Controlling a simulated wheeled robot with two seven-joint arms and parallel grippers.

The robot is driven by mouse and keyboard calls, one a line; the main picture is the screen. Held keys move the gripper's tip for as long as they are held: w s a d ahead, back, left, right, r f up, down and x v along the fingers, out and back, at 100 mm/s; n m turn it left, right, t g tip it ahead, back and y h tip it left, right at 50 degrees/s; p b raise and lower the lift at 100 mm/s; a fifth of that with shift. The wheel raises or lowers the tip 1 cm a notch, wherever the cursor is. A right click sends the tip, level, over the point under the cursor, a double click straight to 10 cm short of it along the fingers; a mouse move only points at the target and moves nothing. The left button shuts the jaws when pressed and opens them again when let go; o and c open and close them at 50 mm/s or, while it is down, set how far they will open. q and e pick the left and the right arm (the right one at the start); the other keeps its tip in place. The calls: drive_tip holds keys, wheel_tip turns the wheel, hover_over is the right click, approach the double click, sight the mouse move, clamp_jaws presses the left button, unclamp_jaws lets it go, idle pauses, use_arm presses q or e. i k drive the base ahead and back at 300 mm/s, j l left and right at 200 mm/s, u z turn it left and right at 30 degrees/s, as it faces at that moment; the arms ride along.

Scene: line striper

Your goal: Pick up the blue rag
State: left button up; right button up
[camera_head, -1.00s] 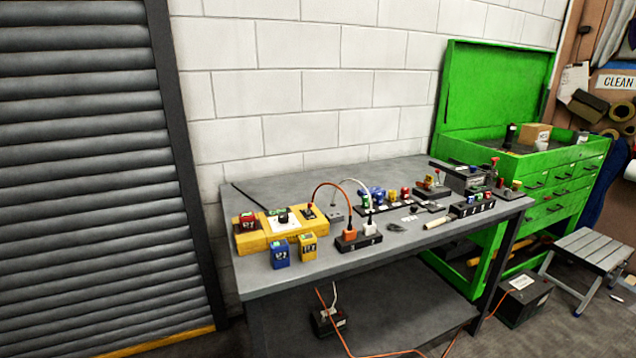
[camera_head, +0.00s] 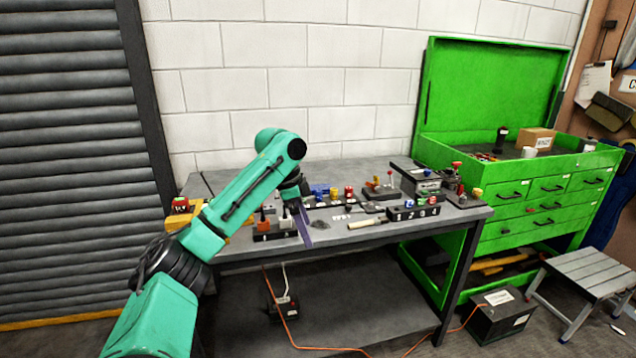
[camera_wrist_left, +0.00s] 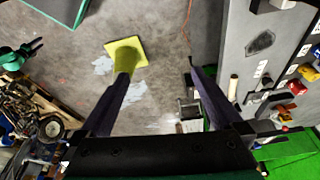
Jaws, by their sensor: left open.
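No cloth that I can clearly call a blue rag shows. A small, flat, dark grey patch (camera_head: 321,225) lies near the front edge of the table and could be the rag; its colour is hard to tell. It also shows in the left wrist view (camera_wrist_left: 260,43), right of the fingers. My left gripper (camera_head: 304,228) is at the table's front edge, just left of this patch. In the left wrist view its fingers (camera_wrist_left: 160,72) are apart with nothing between them, only floor below.
A green tool chest (camera_head: 500,230) stands at right. A yellow cone (camera_wrist_left: 126,55) stands on the floor.

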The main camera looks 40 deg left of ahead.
sight(325, 188)
drive_tip(key=i+j, duration=0.4)
drive_tip(key=j, duration=0.15)
drive_tip(key=i+j, duration=0.85)
drive_tip(key=j, duration=0.25)
